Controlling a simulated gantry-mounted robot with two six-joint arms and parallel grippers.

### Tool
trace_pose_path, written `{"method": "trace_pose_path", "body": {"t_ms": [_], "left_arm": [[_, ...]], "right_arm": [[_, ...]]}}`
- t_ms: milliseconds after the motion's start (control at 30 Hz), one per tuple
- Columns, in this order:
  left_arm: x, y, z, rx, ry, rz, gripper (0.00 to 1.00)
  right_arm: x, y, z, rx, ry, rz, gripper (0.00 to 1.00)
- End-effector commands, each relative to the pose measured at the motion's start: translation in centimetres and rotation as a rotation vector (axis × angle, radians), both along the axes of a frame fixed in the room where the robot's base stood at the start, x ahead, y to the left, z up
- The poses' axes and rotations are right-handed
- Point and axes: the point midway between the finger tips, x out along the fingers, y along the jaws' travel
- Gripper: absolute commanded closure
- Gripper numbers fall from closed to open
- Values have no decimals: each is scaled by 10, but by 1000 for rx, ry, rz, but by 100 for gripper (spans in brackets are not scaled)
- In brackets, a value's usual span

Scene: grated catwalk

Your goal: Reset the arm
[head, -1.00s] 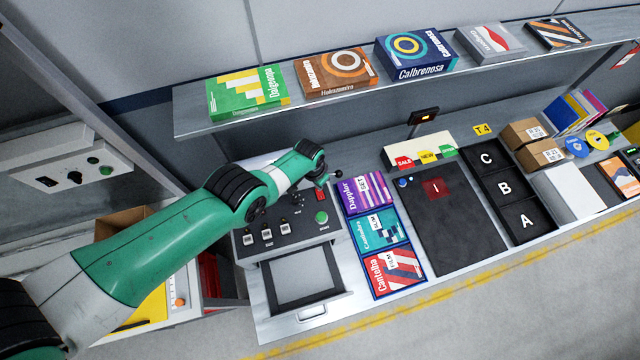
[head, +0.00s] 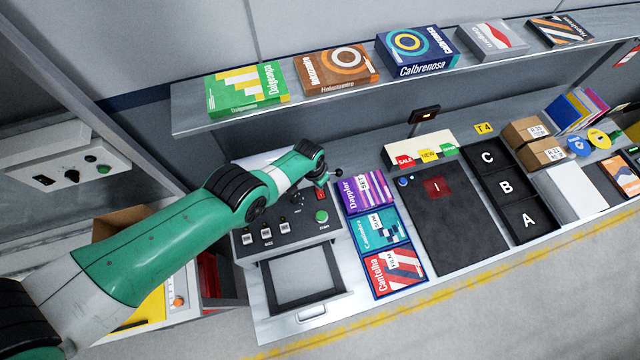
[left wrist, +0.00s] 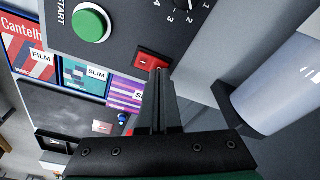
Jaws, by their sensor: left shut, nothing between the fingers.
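My left arm reaches in from the left in the head view, and its gripper (head: 326,181) is over the right rear of the grey control box (head: 247,243). In the left wrist view the shut, empty fingers (left wrist: 159,75) point at a red rocker switch (left wrist: 151,62). The fingertips overlap the switch's lower edge; I cannot tell whether they touch it. The red switch also shows in the head view (head: 320,194), just below the gripper. A green START button (left wrist: 91,23) and a numbered dial (left wrist: 186,4) are on the same panel. My right gripper is not in view.
A black mat (head: 455,230) and lettered trays (head: 507,188) are farther right. A shelf (head: 190,121) with several boxes runs above.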

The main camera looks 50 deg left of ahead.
Motion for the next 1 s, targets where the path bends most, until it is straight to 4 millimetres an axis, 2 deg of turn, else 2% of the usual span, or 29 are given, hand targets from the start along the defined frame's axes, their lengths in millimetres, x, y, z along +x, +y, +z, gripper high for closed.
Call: {"method": "trace_pose_path", "body": {"t_ms": [433, 800, 867, 933, 1000], "left_arm": [[0, 0, -8, 0, 0, 0, 100], [1, 0, -6, 1, -4, 0, 100], [8, 0, -1, 5, -23, -2, 100], [26, 1, 11, 15, -72, -4, 100], [55, 2, 34, 31, -160, -8, 100]], "right_arm": [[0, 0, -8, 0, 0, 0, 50], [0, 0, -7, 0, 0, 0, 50], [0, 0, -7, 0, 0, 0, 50], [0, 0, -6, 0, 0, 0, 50], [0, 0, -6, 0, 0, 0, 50]]}}
